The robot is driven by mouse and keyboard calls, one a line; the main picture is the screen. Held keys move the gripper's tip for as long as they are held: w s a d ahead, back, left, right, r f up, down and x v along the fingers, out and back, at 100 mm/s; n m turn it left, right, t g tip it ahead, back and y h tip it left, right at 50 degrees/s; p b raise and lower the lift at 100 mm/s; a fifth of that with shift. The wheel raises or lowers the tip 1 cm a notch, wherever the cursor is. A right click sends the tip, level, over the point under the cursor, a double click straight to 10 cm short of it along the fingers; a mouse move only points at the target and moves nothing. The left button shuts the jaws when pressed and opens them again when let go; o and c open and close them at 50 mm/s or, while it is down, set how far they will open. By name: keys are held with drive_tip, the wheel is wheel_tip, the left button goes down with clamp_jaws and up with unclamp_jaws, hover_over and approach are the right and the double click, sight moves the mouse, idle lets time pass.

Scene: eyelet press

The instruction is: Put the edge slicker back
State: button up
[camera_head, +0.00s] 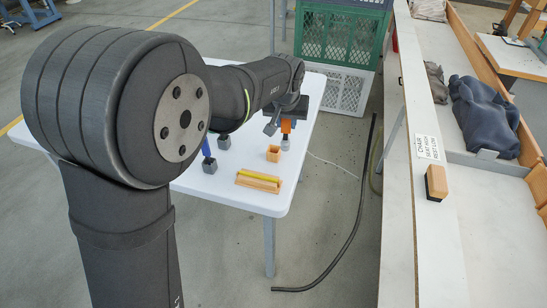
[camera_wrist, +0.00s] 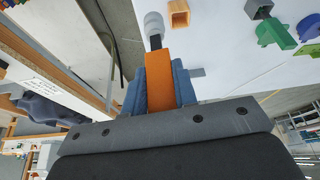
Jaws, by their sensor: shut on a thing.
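The edge slicker, as I take it, is the tool with an orange handle (camera_wrist: 158,72), a dark neck and a rounded grey head. It also shows in the head view (camera_head: 286,126), with its grey head pointing down. My gripper (camera_wrist: 157,88) is shut on the orange handle, a dark blue finger on each side. In the head view my gripper (camera_head: 287,110) is over the right part of the white table. An empty-looking orange square holder (camera_head: 273,153) stands just left of and nearer than the tool's head; it also shows in the wrist view (camera_wrist: 179,14).
On the white table (camera_head: 235,199) are a yellow piece in an orange tray (camera_head: 258,185), a grey holder (camera_head: 224,142) and a blue tool in another grey holder (camera_head: 209,165). Green pieces (camera_wrist: 275,33) show in the wrist view. A crate stack (camera_head: 340,60) stands behind.

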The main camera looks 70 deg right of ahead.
drive_tip(key=s+d+m, duration=0.1)
drive_tip(key=s, duration=0.3)
drive_tip(key=w+d+f, duration=0.5)
drive_tip(key=w+f, duration=0.4)
drive_tip(key=f, duration=0.2)
drive_tip(key=shift+w+d+f+m+g, duration=0.25)
drive_tip(key=shift+w+m+g, duration=0.05)
drive_tip(key=shift+f, duration=0.1)
drive_tip(key=o, duration=0.6)
drive_tip(key=shift+f, duration=0.1)
drive_tip(key=shift+c, duration=0.2)
drive_tip(key=o, duration=0.4)
drive_tip(key=shift+o, duration=0.2)
drive_tip(key=v, duration=1.2)
